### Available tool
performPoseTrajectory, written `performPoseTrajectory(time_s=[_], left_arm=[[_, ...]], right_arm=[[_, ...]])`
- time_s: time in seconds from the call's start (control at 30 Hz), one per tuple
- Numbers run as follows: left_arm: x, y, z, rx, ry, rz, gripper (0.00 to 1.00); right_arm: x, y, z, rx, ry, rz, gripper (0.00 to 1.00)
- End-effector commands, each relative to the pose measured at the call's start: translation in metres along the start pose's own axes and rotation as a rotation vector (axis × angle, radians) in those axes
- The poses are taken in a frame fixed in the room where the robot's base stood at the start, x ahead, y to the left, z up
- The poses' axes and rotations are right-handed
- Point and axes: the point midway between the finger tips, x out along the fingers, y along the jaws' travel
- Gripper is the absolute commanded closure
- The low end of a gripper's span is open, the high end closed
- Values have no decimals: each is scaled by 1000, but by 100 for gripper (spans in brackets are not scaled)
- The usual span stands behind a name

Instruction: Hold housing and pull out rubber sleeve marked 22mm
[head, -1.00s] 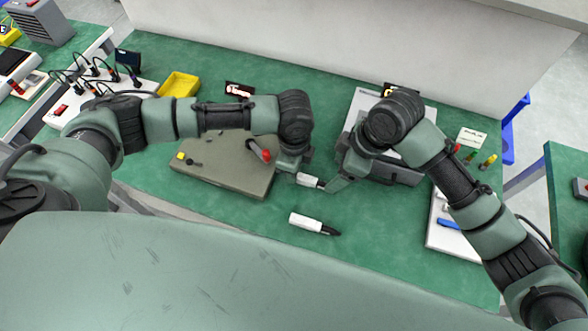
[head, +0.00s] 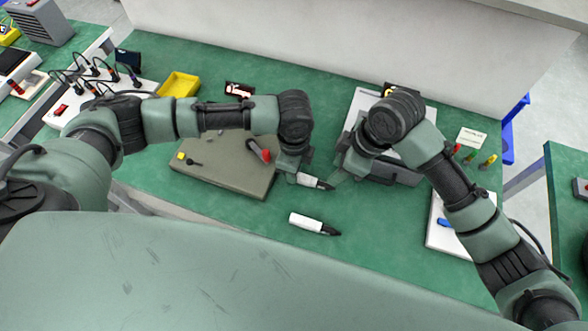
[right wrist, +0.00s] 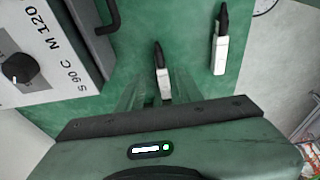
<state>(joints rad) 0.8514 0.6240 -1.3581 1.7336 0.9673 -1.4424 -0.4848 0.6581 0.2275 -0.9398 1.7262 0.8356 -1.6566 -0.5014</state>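A white housing (head: 304,179) with a black end piece (head: 326,185) extends from my left gripper (head: 291,168), which appears shut on its left end. The black piece meets the white body. In the right wrist view the housing (right wrist: 164,82) and black piece (right wrist: 159,56) lie between the spread, blurred fingers of my right gripper (right wrist: 158,88). In the head view my right gripper (head: 339,172) is beside the black tip, apparently not gripping it. A second, similar white part (head: 309,223) with a black tip lies on the bench in front. No 22mm mark is legible.
A beige plate (head: 222,180) with a red-tipped part (head: 264,155) lies left. A labelled box with a black knob (right wrist: 17,68) stands behind my right gripper. A white tray (head: 440,236) is right, a yellow bin (head: 179,84) back left.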

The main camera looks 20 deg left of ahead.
Motion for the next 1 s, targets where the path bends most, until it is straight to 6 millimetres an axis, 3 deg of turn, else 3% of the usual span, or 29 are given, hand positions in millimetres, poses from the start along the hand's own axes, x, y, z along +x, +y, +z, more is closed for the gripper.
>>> performPoseTrajectory(time_s=[0.27, 0.7, 1.0], left_arm=[[0, 0, 0, 0, 0, 0, 100], [0, 0, 0, 0, 0, 0, 100], [0, 0, 0, 0, 0, 0, 100]], right_arm=[[6, 0, 0, 0, -1, -2, 64], [64, -1, 0, 1, -2, -2, 64], [88, 0, 0, 1, -1, -2, 64]])
